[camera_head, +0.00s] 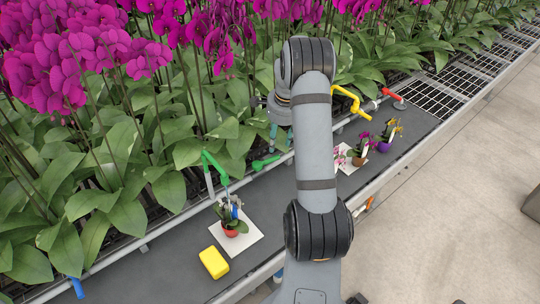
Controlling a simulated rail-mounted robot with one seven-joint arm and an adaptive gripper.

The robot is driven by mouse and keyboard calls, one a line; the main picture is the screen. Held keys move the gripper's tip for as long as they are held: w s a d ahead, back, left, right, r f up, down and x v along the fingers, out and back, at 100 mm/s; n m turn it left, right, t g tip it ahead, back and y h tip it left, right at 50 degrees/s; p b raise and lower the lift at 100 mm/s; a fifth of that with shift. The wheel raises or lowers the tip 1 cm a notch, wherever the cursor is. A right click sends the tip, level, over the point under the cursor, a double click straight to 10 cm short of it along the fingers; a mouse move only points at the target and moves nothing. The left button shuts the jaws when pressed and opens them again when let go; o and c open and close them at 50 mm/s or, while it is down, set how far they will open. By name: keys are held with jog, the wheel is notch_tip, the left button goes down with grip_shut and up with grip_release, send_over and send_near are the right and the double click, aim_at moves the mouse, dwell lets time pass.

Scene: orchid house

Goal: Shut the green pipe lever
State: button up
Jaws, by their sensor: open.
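Whether the lever is turned open or shut is hard to tell at this size. My gripper (281,137) points down just above and to the right of the lever, in front of the leaves. Its fingers look apart and empty, with no visible contact with the lever. My arm hides part of the gripper and the bench behind it.
Below the green pipe, a red-potted orchid (231,228) stands on a white sheet (250,240), beside a yellow block (214,262). A yellow pipe (348,99), a red lever (393,97) and small potted orchids (384,144) are at right. Tall magenta orchids crowd the back.

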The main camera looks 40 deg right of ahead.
aim_at(274, 159)
jog(key=f, duration=0.3)
jog(key=w+f+p, duration=0.1)
jog(key=f, duration=0.2)
jog(key=w+f+p, duration=0.1)
jog(key=f, duration=0.3)
jog(key=shift+d+f, duration=0.1)
jog(key=shift+d, duration=0.15)
jog(key=shift+c, duration=0.9)
grip_shut()
